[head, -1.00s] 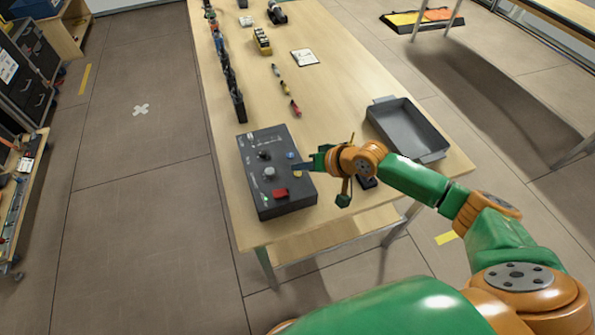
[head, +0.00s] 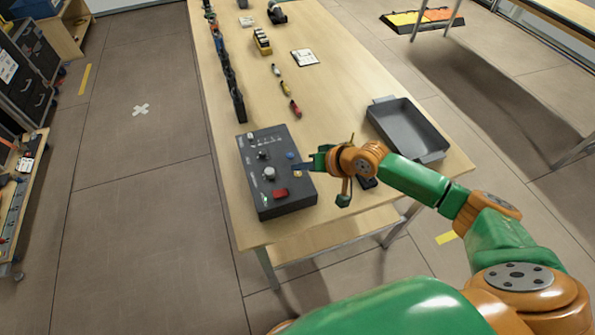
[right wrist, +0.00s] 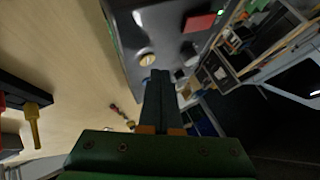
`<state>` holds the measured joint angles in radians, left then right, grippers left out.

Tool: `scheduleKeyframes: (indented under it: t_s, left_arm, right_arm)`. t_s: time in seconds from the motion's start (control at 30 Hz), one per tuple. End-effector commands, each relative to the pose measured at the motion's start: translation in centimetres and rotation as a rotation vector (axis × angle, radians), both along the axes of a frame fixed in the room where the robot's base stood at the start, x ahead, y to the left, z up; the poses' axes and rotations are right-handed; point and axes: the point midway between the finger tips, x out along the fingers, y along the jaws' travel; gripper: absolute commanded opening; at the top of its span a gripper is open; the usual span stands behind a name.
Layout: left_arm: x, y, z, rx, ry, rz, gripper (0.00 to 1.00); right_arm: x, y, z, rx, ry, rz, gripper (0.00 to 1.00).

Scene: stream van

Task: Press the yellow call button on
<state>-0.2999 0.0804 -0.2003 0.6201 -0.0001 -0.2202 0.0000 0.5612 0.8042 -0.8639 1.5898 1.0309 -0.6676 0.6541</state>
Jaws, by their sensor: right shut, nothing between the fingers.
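A dark grey control box (head: 285,207) lies on the near end of the wooden table. On its top are the yellow call button (head: 297,174), a blue button (head: 290,155), a red button (head: 280,193), a grey knob (head: 269,173) and a small black one. My right gripper (head: 300,167) is shut and empty, its tips over the box's right side close to the yellow button. In the right wrist view the yellow button (right wrist: 147,60) shows just past the shut fingertips (right wrist: 158,72); I cannot tell whether they touch the box. My left gripper is not in view.
A grey open tray (head: 440,155) stands to the right on the table. Dark tools (head: 230,80) line the left edge. Several small coloured items (head: 285,87) and a white card (head: 305,57) lie farther back.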

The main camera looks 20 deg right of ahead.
Motion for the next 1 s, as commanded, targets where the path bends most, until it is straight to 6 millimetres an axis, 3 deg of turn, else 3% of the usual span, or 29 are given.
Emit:
scheduleKeyframes:
  t_s: [1.0]
  left_arm:
    - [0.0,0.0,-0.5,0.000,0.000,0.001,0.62]
  right_arm:
    - [0.0,0.0,-1.2,0.000,0.000,0.000,0.00]
